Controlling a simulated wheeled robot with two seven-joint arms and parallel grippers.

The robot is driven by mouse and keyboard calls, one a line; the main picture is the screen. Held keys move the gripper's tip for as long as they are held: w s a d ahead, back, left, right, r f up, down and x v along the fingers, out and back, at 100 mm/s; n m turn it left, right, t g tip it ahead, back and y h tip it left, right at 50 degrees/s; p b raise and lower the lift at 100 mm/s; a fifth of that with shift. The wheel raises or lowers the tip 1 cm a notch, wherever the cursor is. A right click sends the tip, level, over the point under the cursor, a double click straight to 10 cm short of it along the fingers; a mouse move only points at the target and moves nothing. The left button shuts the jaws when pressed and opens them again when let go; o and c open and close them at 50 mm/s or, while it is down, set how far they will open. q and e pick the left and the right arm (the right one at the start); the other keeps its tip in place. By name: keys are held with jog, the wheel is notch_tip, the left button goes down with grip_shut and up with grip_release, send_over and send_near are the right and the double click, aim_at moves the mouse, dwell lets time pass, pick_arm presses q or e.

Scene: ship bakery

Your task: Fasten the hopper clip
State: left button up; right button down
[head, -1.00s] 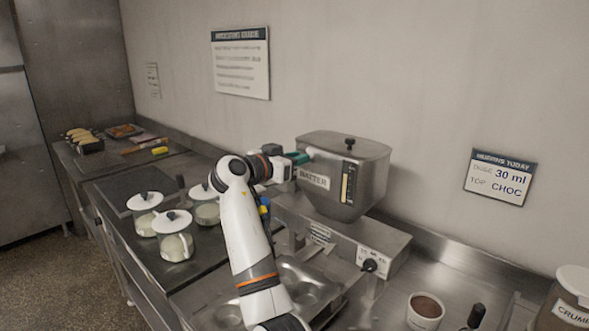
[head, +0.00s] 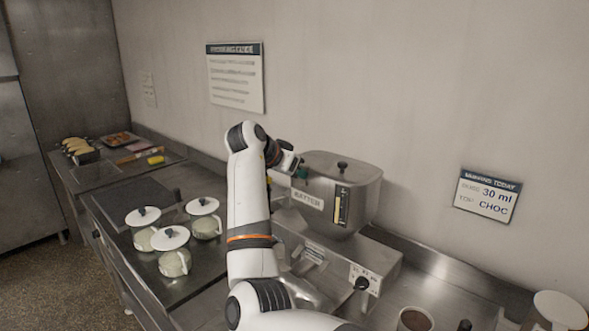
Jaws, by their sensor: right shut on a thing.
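The batter hopper (head: 335,185) is a grey metal bin with a black-knobbed lid, a "BATTER" label and a level gauge, standing on a metal depositor base (head: 345,250). My right gripper (head: 298,168) is at the upper left side of the hopper, below the lid's edge. It is shut on a small, dark teal part there, which looks like the hopper clip (head: 303,173). The gripper and my forearm hide most of the clip, and I cannot tell whether it is fastened. My left gripper is not in view.
Several lidded white jars (head: 172,250) stand on the counter left of my arm. A control knob (head: 361,284) is on the depositor's front. A brown-filled cup (head: 414,320) and a white-lidded tub (head: 560,310) are at lower right. Loaves (head: 78,150) lie at the far left.

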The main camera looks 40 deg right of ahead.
jog(key=shift+r, duration=0.15)
jog(key=c, duration=1.3)
grip_release()
jog(key=shift+d, duration=0.1)
jog(key=b+v, duration=0.3)
jog(key=v, duration=0.9)
jog(key=shift+b, duration=0.35)
